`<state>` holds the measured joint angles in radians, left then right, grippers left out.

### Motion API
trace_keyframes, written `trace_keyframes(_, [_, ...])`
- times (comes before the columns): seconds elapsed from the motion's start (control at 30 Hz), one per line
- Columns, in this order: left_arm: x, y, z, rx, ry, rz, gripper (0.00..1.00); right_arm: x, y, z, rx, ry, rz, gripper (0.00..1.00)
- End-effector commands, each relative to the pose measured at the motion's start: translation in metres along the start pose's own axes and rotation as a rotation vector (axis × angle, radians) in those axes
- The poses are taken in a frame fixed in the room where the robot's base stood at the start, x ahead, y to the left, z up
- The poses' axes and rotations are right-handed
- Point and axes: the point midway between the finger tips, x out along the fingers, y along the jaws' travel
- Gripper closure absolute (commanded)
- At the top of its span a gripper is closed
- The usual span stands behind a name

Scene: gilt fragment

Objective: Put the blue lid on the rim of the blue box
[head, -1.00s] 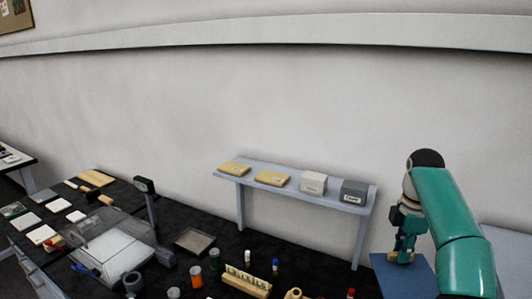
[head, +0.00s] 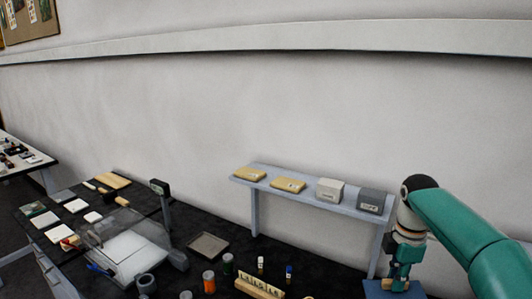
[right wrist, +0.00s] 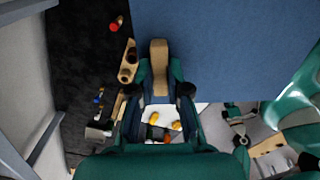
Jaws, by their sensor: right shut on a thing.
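A flat blue panel, which I take to be the blue lid (right wrist: 235,60), fills the upper right of the right wrist view. Its edge also shows at the bottom right of the head view (head: 372,290). A tan handle (right wrist: 158,62) stands out from it. My right gripper (right wrist: 160,88) is shut on this handle, and in the head view the gripper (head: 397,284) points down at the panel. I cannot make out the blue box in either view; the panel may hide it. My left gripper is not in view.
A grey raised shelf (head: 300,196) holds two tan packets, a white box (head: 329,190) and a grey box (head: 374,201), left of my right arm. The dark table (head: 215,270) carries a shallow tray (head: 208,245), small jars and a wooden letter rack (head: 259,288).

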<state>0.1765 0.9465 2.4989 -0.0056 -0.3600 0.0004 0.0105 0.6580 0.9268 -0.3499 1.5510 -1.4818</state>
Motion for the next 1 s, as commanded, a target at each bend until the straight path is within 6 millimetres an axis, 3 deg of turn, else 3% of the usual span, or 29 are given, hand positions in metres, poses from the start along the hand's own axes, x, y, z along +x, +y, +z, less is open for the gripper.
trace_keyframes(0.3, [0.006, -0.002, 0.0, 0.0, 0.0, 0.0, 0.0, 0.087, -0.035, -0.056, 0.457, -0.002, -0.006, 1.0])
trace_keyframes(0.6, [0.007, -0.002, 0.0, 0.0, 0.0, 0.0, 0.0, 0.148, -0.063, -0.082, 0.995, -0.003, -0.005, 1.0])
trace_keyframes(0.8, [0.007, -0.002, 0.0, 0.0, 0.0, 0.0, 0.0, 0.16, -0.057, -0.092, 1.301, -0.001, -0.001, 1.0])
trace_keyframes(1.0, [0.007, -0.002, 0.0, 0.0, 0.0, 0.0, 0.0, 0.159, -0.05, -0.095, 1.458, -0.002, -0.002, 1.0])
